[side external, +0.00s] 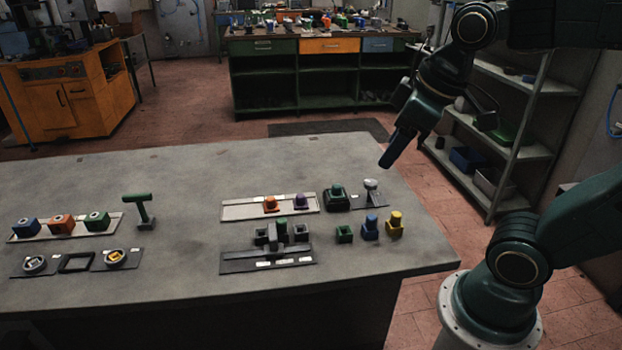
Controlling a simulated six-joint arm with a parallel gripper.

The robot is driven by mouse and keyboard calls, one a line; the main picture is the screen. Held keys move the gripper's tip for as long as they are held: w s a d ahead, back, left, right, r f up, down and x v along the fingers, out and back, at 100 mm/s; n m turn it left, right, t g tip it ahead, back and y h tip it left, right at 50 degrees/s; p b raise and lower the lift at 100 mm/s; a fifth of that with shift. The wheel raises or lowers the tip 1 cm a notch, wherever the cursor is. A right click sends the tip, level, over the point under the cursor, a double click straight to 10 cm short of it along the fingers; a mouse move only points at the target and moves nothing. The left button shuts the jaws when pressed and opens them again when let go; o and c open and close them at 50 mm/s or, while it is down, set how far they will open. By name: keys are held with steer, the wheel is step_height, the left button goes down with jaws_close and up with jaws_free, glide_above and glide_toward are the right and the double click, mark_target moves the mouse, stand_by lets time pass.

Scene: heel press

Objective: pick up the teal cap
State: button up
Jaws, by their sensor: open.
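No cap is clearly teal at this size. A dark green-teal piece (336,191) sits on a dark square base near the back right of the table. Another small green piece (344,233) stands closer to the front, and a green top (282,224) shows at the dark fixture (270,262). I cannot tell which of them is the teal cap. My gripper (388,163) hangs in the air at the table's back right, pointing down and left, apart from all the pieces. It is open and holds nothing visible.
A blue piece (371,228) and a yellow piece (395,224) stand at the right. A pale-topped post (371,190) is near my gripper. A light tray (238,210) bears orange and purple pieces. A green T-shaped stand (140,211) rises at left.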

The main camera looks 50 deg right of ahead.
steer(key=w+d+n+g, duration=0.1)
steer(key=w+d+n, duration=0.3)
steer(key=w, duration=0.4)
steer(key=n+g, duration=0.4)
steer(key=n, duration=0.6)
glide_above(337, 185)
steer(key=shift+w+f, duration=0.15)
steer(key=shift+f, duration=11.25)
steer(key=shift+a+f, duration=0.1)
steer(key=shift+f, duration=2.45)
steer(key=shift+c, duration=0.2)
